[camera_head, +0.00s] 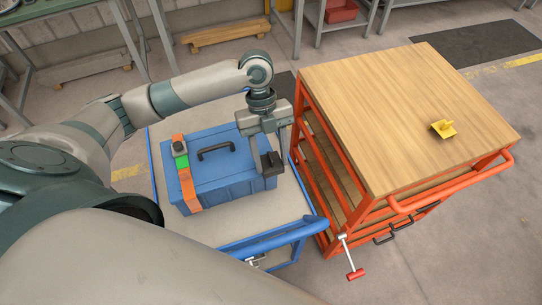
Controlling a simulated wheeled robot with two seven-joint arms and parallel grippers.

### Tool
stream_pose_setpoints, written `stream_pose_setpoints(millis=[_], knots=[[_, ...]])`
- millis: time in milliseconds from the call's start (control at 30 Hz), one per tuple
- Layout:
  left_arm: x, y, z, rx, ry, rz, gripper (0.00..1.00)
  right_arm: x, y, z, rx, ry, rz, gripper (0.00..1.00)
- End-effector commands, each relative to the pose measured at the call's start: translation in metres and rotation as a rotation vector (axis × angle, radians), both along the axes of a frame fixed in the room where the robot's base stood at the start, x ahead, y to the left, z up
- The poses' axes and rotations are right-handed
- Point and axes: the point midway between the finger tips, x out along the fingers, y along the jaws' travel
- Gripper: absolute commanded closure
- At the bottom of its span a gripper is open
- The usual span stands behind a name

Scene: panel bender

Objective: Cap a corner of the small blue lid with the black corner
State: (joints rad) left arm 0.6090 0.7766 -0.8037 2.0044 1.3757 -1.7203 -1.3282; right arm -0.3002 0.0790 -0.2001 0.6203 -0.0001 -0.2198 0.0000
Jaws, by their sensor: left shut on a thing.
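A blue box with a blue lid (222,169) sits on the blue-railed cart at the middle left. Its lid has a black handle (215,150) and an orange strap (187,184) over its left part. My left gripper (268,161) points down at the right end of the lid. It is shut on the black corner (271,164), a small dark piece at the lid's front right corner. I cannot tell whether the black corner touches the lid. My right gripper is out of view.
The blue-railed cart (236,235) has a light top. An orange-framed trolley with a wooden top (395,95) stands close on the right, with a yellow bracket (443,129) on it. A clamp with a red handle (350,262) hangs at its front left.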

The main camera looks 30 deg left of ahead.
Motion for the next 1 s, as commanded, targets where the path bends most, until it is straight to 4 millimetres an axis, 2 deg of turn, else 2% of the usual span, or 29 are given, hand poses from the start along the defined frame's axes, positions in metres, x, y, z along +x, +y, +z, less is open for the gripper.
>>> stream_pose_setpoints(millis=[700,733,800,1000], knots=[[-0.002,0.0,-0.009,0.003,0.006,0.0,0.75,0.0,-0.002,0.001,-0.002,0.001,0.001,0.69],[-0.002,0.0,-0.01,0.003,0.006,0.0,0.49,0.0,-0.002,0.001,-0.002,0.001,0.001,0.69],[-0.003,0.0,-0.01,0.004,0.008,0.0,0.32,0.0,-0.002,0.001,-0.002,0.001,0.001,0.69],[-0.003,0.002,-0.011,0.008,0.01,-0.001,0.32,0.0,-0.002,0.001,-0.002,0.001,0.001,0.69]])
